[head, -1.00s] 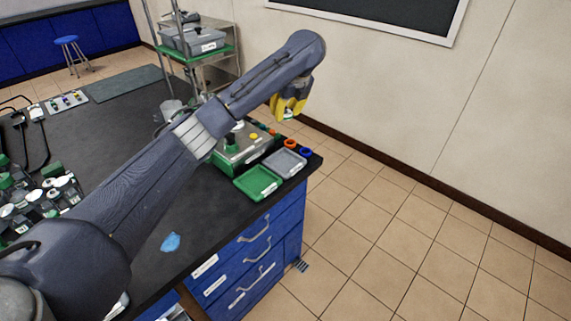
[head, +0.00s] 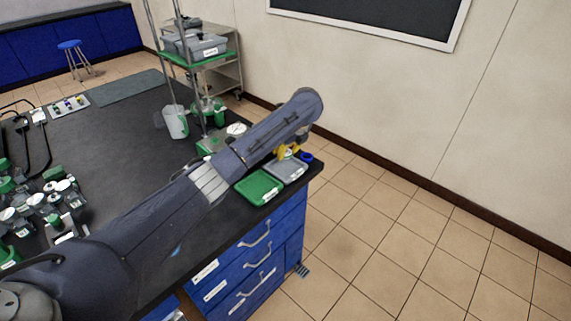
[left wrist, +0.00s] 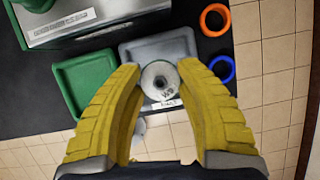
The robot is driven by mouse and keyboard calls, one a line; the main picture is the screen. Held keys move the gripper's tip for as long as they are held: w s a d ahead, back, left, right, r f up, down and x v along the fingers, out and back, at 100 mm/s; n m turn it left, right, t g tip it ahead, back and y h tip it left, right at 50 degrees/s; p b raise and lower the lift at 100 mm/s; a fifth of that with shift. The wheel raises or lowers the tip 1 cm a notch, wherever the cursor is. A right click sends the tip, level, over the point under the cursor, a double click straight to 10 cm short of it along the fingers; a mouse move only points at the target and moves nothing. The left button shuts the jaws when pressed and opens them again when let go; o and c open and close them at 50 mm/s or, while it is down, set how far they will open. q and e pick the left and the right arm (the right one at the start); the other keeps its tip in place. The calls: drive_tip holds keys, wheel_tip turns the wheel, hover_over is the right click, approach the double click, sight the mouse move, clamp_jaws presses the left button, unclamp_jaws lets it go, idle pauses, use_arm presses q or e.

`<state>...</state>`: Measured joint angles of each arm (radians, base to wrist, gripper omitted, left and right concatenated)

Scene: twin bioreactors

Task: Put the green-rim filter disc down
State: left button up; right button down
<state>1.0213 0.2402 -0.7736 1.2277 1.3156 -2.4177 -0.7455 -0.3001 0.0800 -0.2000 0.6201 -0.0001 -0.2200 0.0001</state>
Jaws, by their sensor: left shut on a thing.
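My left gripper (left wrist: 160,74), with yellow fingers, is shut on the disc, one finger on each side. In the left wrist view the disc lies over the front part of the grey tray (left wrist: 137,51); I cannot tell whether it touches the tray. In the head view the left gripper (head: 288,152) is low over the grey tray (head: 292,169), partly hidden by my arm. My right gripper is not in view.
A green tray (left wrist: 84,78) sits left of the grey one. An orange ring (left wrist: 215,20) and a blue ring (left wrist: 222,68) lie to the right, near the bench edge. A labelled box-like device (left wrist: 85,18) stands behind. Floor tiles lie beyond the edge.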

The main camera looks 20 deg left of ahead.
sight(284, 167)
use_arm(q)
drive_tip(key=shift+f, duration=3.15)
drive_tip(key=shift+f, duration=0.15)
drive_tip(key=o, duration=0.6)
